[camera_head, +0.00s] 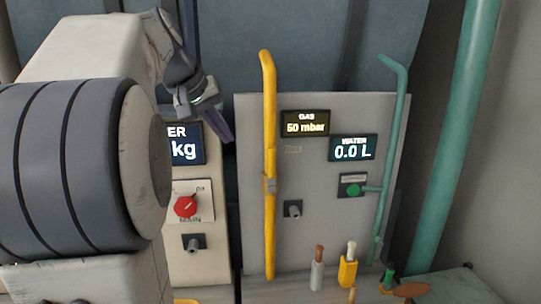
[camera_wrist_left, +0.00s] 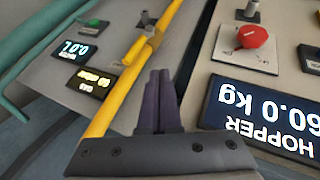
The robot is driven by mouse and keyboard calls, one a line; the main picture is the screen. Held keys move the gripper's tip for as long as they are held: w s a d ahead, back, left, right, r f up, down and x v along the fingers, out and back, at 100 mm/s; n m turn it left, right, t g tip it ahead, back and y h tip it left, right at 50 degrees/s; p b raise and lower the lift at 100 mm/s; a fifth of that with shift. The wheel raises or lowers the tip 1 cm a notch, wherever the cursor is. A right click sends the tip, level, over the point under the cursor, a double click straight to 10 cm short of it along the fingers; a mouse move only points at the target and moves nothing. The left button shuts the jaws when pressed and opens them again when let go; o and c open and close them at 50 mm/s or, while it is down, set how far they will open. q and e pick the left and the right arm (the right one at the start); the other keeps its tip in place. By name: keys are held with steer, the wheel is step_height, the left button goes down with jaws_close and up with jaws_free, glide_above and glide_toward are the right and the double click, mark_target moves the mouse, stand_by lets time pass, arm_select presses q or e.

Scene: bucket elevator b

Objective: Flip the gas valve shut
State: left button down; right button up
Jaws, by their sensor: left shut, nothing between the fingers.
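The yellow gas pipe (camera_head: 268,120) runs upright along the left part of the grey panel. A small fitting (camera_head: 270,185), which looks like the gas valve, sits partway down it. In the left wrist view the pipe (camera_wrist_left: 125,85) runs diagonally, with the fitting (camera_wrist_left: 150,30) near the top. My left gripper (camera_head: 222,130) is shut and empty, left of the pipe's upper part and apart from the fitting. Its dark fingers (camera_wrist_left: 160,95) are together in the left wrist view, beside the pipe. My right gripper is not in view.
The gas display (camera_head: 305,123) and water display (camera_head: 353,148) are on the grey panel (camera_head: 325,220). A red knob (camera_head: 186,206) is on the left panel below the hopper display (camera_wrist_left: 265,115). A green pipe (camera_head: 390,150) runs at right. Handled tools (camera_head: 348,268) stand below.

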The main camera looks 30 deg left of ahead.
mark_target(272, 163)
arm_select(q)
steer(key=w+d+f+p, duration=0.3)
steer(key=w+f, duration=0.5)
steer(key=w, duration=0.1)
steer(key=shift+p, duration=0.3)
stand_by(0.3)
